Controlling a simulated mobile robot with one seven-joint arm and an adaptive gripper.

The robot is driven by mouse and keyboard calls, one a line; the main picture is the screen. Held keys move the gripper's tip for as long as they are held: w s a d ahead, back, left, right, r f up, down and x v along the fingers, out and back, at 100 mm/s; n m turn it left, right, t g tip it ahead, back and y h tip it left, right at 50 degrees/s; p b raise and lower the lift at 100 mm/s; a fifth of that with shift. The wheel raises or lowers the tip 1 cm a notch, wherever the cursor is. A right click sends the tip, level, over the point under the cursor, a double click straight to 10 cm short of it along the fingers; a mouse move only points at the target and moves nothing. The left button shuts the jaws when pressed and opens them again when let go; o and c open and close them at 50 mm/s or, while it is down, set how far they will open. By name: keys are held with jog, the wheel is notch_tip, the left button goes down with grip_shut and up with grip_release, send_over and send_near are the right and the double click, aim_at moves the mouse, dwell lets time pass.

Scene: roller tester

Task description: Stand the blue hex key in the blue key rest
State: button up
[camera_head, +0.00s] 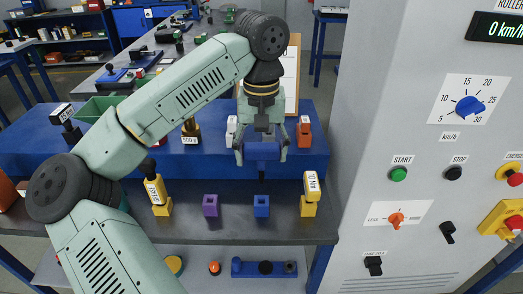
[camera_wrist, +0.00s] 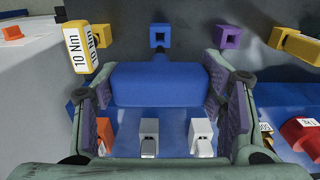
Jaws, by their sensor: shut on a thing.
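My gripper (camera_head: 262,155) is shut on the blue hex key (camera_head: 262,150), whose thick blue handle (camera_wrist: 157,83) lies crosswise between the finger pads in the wrist view. A short dark piece shows below the handle in the head view; the rest of the shaft is hard to make out. The blue key rest (camera_head: 261,206) is a small blue block on the dark bench, below and in front of the key. In the wrist view the blue key rest (camera_wrist: 160,36) shows a dark square hole, at the top middle. The key is apart from the rest, above the bench.
A purple rest (camera_head: 210,206) stands left of the blue one. Yellow holders with labelled tools stand at left (camera_head: 161,208) and right (camera_head: 308,208). A raised blue shelf (camera_head: 310,160) behind carries white and orange blocks. The grey control cabinet (camera_head: 360,130) bounds the right side.

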aim_at(262, 168)
jog(key=shift+f+b, duration=2)
jog(key=shift+f, duration=0.75)
jog(key=shift+f+b, duration=0.15)
jog(key=shift+b, duration=0.25)
jog(key=shift+f+b, duration=1.95)
jog(key=shift+f, duration=0.45)
jog(key=o, duration=2)
jog(key=shift+r, duration=0.15)
